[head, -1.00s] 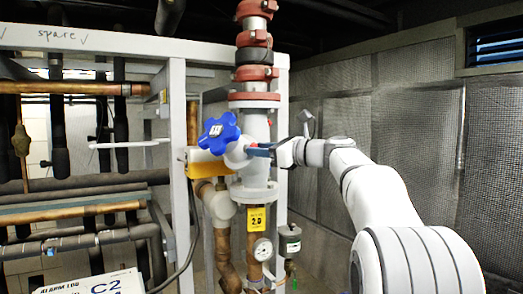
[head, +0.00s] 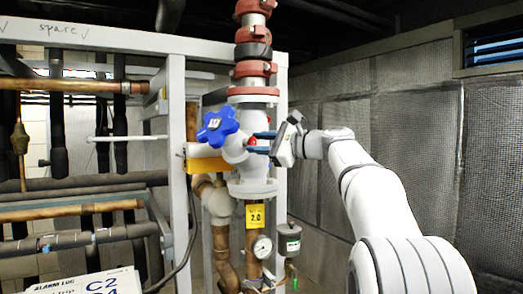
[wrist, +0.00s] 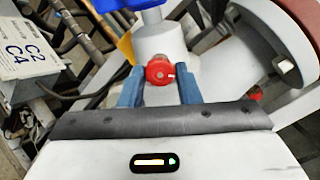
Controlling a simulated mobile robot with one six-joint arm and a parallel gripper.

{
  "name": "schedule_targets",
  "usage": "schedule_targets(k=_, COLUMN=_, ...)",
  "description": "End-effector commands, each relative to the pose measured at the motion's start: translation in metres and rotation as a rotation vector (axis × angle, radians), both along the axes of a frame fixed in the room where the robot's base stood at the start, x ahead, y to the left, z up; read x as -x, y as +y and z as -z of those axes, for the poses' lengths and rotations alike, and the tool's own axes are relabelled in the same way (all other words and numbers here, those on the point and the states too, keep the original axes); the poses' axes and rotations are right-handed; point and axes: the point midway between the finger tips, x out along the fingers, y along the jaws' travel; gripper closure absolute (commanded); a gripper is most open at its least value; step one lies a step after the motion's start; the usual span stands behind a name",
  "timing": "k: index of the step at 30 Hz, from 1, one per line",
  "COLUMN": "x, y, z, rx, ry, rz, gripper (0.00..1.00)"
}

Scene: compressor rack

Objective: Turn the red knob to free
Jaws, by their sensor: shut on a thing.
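The red knob (wrist: 159,72) is small and round with a white mark on its right side in the wrist view. It sits on the white valve body (wrist: 155,42), and a bit of the knob also shows in the head view (head: 252,141). My gripper (wrist: 160,82) has its two blue fingers on either side of the knob, one left and one right, and is shut on it. In the head view my gripper (head: 258,142) reaches the valve from the right, with the fingers one above the other.
A blue handwheel (head: 217,127) is left of the knob, above a yellow block (head: 208,163). Pipe flanges (head: 254,187) lie above and below. A pressure gauge (head: 262,246) and a grey frame post (head: 178,160) are near.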

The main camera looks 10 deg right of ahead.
Motion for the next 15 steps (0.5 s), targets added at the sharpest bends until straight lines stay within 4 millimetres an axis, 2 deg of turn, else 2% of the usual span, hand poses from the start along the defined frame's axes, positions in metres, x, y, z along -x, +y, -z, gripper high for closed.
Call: schedule_targets(k=15, x=0.0005, y=0.0006, z=0.0001, rx=0.329, ry=-0.353, rz=0.002, gripper=0.92)
